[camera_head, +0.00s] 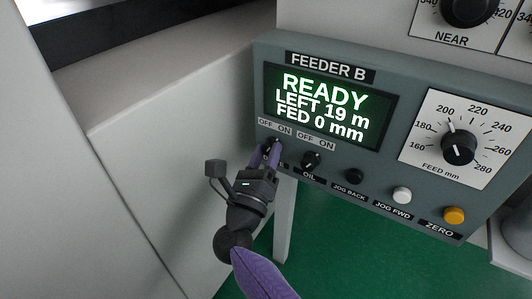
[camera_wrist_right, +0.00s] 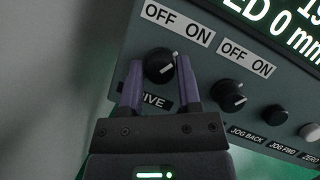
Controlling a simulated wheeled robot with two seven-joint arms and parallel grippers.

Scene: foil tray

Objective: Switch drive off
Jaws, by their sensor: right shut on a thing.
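The FEEDER B panel (camera_head: 415,195) has a black drive knob (camera_wrist_right: 159,65) at its lower left, under an OFF ON label (camera_wrist_right: 177,22). The knob's white pointer line tilts up and right, toward the ON side. My right gripper (camera_wrist_right: 158,80) has its purple fingers on either side of this knob, shut on it. In the head view the gripper (camera_head: 266,152) hides most of the knob, and it covers part of the DRIVE label in the wrist view. The display (camera_head: 325,105) reads READY, LEFT 19 m, FED 0 mm. My left gripper is not in view.
The oil knob (camera_head: 311,160) sits close to the right of the drive knob. Beyond it are the black JOG BACK (camera_head: 354,176), white JOG FWD (camera_head: 402,195) and orange ZERO (camera_head: 454,215) buttons. A feed dial (camera_head: 458,147) is at right. A pale wall stands at left.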

